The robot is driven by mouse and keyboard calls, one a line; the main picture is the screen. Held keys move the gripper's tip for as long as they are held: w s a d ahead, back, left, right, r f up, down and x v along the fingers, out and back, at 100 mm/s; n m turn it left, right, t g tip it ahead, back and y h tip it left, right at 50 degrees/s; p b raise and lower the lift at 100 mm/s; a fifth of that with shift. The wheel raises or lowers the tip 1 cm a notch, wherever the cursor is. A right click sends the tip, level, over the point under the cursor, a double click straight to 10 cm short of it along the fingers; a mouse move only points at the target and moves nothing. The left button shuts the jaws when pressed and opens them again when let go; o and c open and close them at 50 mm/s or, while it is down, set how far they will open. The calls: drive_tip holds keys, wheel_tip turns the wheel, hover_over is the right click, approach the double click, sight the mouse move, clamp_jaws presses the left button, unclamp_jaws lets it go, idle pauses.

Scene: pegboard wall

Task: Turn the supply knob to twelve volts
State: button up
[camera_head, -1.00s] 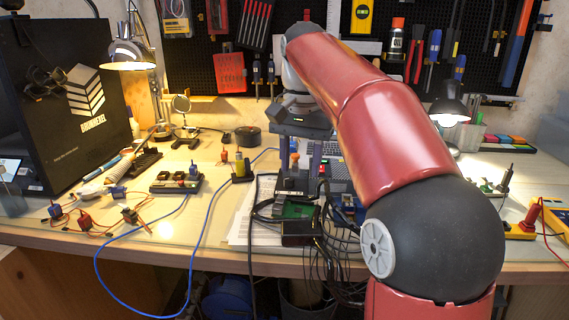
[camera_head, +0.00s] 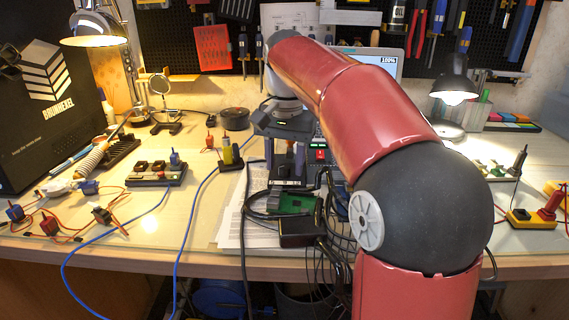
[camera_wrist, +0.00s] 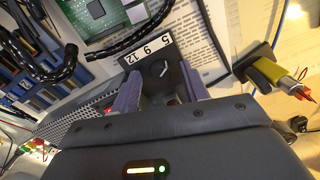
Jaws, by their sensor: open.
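The supply knob (camera_wrist: 157,73) is a dark dial with a white pointer mark on a dark box, in the wrist view. The pointer's exact setting is too small to tell. My gripper (camera_wrist: 160,92) is open, its two purple-grey fingers on either side of the knob's near side. I cannot tell whether they touch it. In the head view my gripper (camera_head: 284,166) points down over the supply area behind the green circuit board (camera_head: 291,204); the knob is not clear there.
Black cables (camera_head: 322,225) and a blue wire (camera_head: 178,245) run close by. A red switch (camera_head: 320,154) is just right of the gripper. A yellow-handled part (camera_wrist: 275,75) stands to the right in the wrist view. A laptop screen (camera_head: 388,62) is partly behind my arm.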

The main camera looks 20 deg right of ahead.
drive_tip(key=shift+f, duration=0.15)
clamp_jaws()
